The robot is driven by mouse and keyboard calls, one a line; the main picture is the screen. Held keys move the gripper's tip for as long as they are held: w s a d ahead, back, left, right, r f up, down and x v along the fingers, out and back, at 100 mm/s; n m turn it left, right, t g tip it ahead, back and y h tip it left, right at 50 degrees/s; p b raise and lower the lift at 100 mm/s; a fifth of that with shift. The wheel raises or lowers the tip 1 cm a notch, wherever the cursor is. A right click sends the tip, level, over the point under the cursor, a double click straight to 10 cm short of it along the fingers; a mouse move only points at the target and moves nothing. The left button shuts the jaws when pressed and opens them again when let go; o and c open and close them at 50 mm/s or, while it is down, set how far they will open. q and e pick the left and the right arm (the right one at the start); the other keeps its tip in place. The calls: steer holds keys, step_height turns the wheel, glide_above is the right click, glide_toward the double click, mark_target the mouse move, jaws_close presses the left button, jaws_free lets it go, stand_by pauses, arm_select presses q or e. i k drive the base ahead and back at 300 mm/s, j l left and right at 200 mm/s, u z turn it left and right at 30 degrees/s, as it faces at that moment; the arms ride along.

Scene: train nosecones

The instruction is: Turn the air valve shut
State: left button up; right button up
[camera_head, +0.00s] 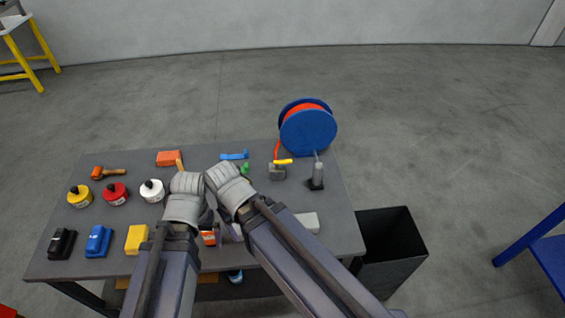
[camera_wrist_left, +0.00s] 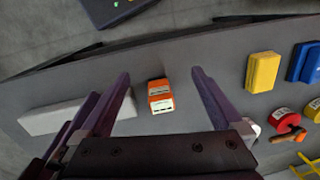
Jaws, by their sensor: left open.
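The air valve appears to be the grey block (camera_head: 277,172) with a yellow lever (camera_head: 284,162) at the back right of the table, by the end of the orange hose. The lever lies roughly crosswise in the head view. My left gripper (camera_wrist_left: 160,72) is open and empty in the left wrist view, with its fingers either side of, and apart from, an orange and white box (camera_wrist_left: 160,96). That box also shows in the head view (camera_head: 208,238), partly behind my arms. The valve is not in the left wrist view. My right gripper is hidden behind my right arm.
A blue reel (camera_head: 308,130) of orange hose stands at the table's back right. A grey post-like item (camera_head: 317,176) is right of the valve. Red (camera_head: 115,194), white (camera_head: 152,190) and yellow (camera_head: 80,196) cans stand left. A black bin (camera_head: 392,248) stands beside the table.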

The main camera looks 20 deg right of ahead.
mark_target(277, 162)
steer(key=k, duration=0.5)
steer(key=k+z, duration=0.15)
steer(key=z, duration=1.45)
steer(key=i+j, duration=0.2)
steer(key=j, duration=0.2)
steer(key=i+j, duration=0.15)
steer(key=j, duration=0.2)
steer(key=i+j, duration=0.2)
steer(key=j, duration=0.2)
steer(key=i+j, duration=0.15)
steer(key=j, duration=0.25)
